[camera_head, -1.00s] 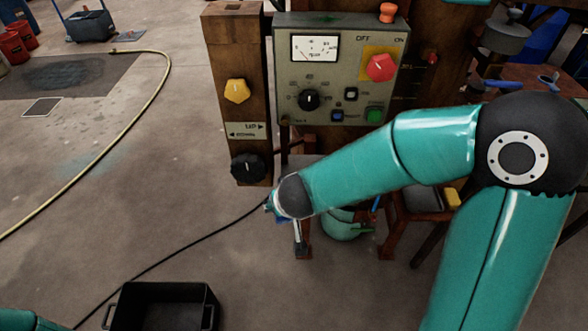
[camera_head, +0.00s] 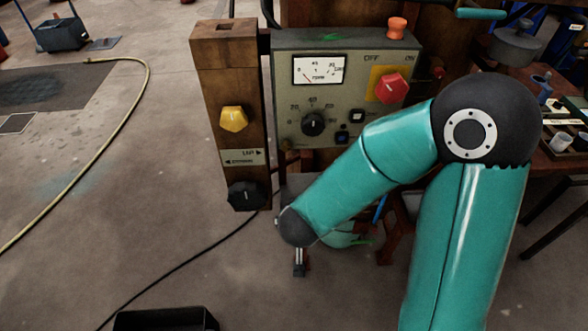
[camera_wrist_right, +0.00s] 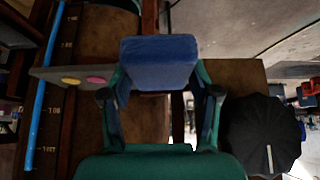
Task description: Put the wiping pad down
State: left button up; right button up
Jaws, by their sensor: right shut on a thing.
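The wiping pad is the blue block (camera_wrist_right: 158,62) in the right wrist view. My right gripper (camera_wrist_right: 160,82) is shut on it, one finger at each side. In the head view, my right arm reaches in front of the control panel (camera_head: 345,90), and only a small part of the gripper (camera_head: 300,264) shows below the wrist. The pad is hidden there. A grey ledge (camera_wrist_right: 50,74) with a yellow and a pink disc lies left of the pad in the wrist view. I cannot tell whether they touch. My left gripper is not in view.
A wooden post (camera_head: 226,85) carries a yellow knob (camera_head: 233,119) and a black knob (camera_head: 247,195), close to my right wrist. A black bin (camera_head: 165,321) stands on the floor at the bottom edge.

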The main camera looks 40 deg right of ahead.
aim_at(294, 185)
jog(key=p, duration=0.3)
jog(key=shift+w+d+r, duration=0.35)
jog(key=shift+w, duration=0.05)
jog(key=w+d, duration=0.2)
jog(key=w, duration=0.1)
jog(key=w+d+f, duration=0.1)
jog(key=w, duration=0.1)
jog(key=shift+p, duration=0.4)
jog(key=w+d, duration=0.1)
jog(key=w, duration=0.1)
jog(key=w+d+p, duration=0.1)
jog(key=w, duration=0.1)
jog(key=shift+d, duration=0.2)
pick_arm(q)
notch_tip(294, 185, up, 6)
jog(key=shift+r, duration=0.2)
pick_arm(e)
jog(key=shift+f, duration=0.25)
jog(key=shift+f, duration=0.15)
jog(key=o, duration=0.7)
